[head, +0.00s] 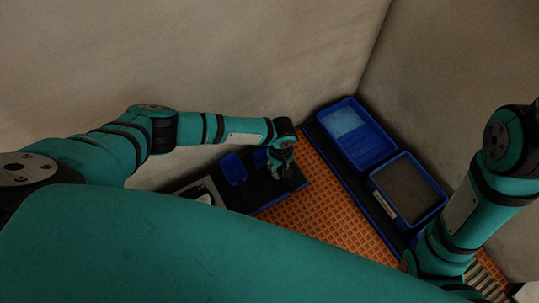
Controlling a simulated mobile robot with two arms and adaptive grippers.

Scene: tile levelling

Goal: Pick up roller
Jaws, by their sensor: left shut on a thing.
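My left gripper (281,168) is small and dark in the head view, at the end of the left arm, low over a dark tray (264,198) at the edge of the orange floor grid. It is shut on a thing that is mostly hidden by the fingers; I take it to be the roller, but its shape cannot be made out. A small blue piece (260,158) shows just left of the gripper, partly behind the wrist. My right arm comes down at the right, and its gripper does not show.
A blue container (233,168) stands left of the gripper. Two blue bins stand at the right along the wall, one (384,128) with light blue content and one (437,205) with grey-brown content. The orange grid (322,215) between is clear. Walls close the corner behind.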

